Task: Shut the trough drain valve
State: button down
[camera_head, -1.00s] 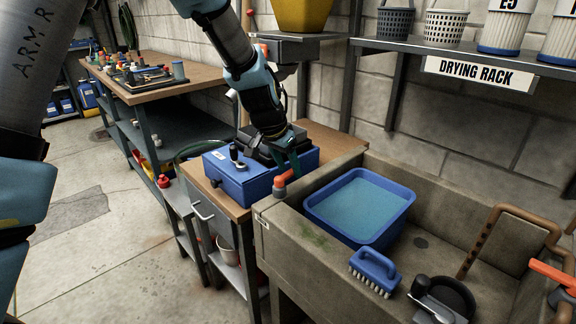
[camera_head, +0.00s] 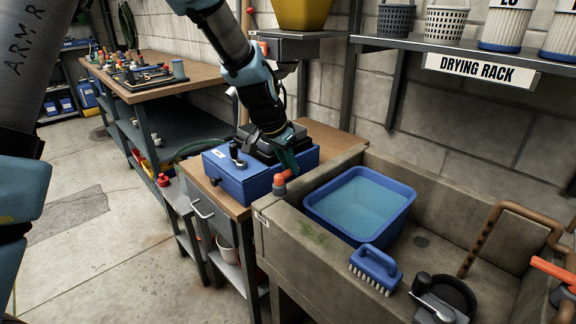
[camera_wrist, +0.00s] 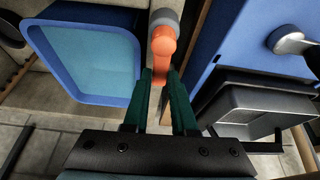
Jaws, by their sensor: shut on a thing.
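A long orange-red lever (camera_head: 553,269) shows at the right edge, beside copper-brown pipework (camera_head: 487,235) over the trough's right end; its far end is cut off by the frame. I cannot tell whether it is the drain valve handle. My gripper (camera_head: 287,170) points down at the trough's left back corner. It is shut on a small orange elbow-shaped piece (camera_head: 281,180) with a grey end. In the wrist view, that piece (camera_wrist: 162,48) sits at the green fingertips (camera_wrist: 165,80). The stone trough (camera_head: 290,250) shows its drain hole on the floor.
A blue basin of water (camera_head: 400,222) sits in the trough. A blue brush (camera_head: 375,268) and a black pan (camera_head: 447,295) lie near the front. A blue box (camera_head: 240,185) stands on the bench at left. The drying rack (camera_head: 440,48) hangs above.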

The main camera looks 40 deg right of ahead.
aim_at(277, 176)
jog(key=shift+s+m, duration=0.1)
jog(key=shift+m, duration=0.3)
jog(key=c, duration=0.7)
grip_release()
jog(key=shift+r, duration=0.1)
jog(key=b+v, duration=0.1)
jog(key=v, duration=0.9)
jog(key=shift+a+r+b, duration=0.25)
jog(key=shift+b, duration=0.1)
